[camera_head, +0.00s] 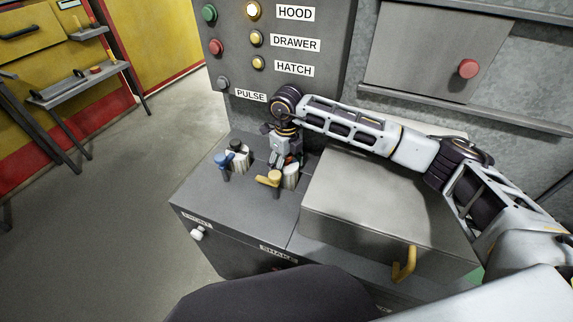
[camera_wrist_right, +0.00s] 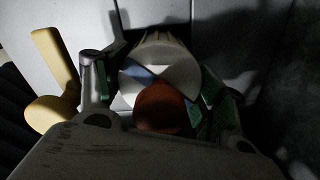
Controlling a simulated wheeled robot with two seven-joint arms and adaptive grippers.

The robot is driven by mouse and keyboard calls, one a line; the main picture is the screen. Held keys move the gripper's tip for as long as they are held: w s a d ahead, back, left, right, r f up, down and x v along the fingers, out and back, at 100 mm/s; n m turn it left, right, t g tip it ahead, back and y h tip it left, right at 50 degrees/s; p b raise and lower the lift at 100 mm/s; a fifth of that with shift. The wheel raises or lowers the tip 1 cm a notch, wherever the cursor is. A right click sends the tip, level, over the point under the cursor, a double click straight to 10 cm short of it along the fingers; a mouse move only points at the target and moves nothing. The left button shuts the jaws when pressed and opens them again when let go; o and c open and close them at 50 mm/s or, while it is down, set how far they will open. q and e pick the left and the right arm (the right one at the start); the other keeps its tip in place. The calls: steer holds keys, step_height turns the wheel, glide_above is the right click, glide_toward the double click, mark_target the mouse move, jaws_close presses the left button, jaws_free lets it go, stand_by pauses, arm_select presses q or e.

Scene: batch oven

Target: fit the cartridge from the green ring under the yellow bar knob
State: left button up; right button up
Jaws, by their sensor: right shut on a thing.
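My right gripper (camera_head: 284,160) points down at the top of the grey machine, just behind the yellow bar knob (camera_head: 268,179). It is shut on what looks like the cartridge; in the right wrist view a red round end (camera_wrist_right: 160,106) shows between the fingers. A white ribbed cylinder (camera_head: 290,177) stands right beside the yellow knob, and the fingers partly hide it. I cannot tell whether this cylinder is the held cartridge or how deep it sits. The yellow bar also shows in the right wrist view (camera_wrist_right: 52,75). The green ring is not identifiable. My left gripper is out of view.
A blue bar knob (camera_head: 222,162) and another white ribbed cylinder (camera_head: 238,157) stand to the left. A raised grey box (camera_head: 390,190) with a yellow handle (camera_head: 404,265) lies to the right. The button panel (camera_head: 285,60) rises close behind the gripper.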

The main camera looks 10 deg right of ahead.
steer(key=shift+f, duration=0.4)
stand_by(0.8)
steer(key=o, duration=1.7)
steer(key=shift+b, duration=0.3)
steer(key=shift+o, duration=0.2)
steer(key=shift+r, duration=0.1)
steer(key=shift+r, duration=3.9)
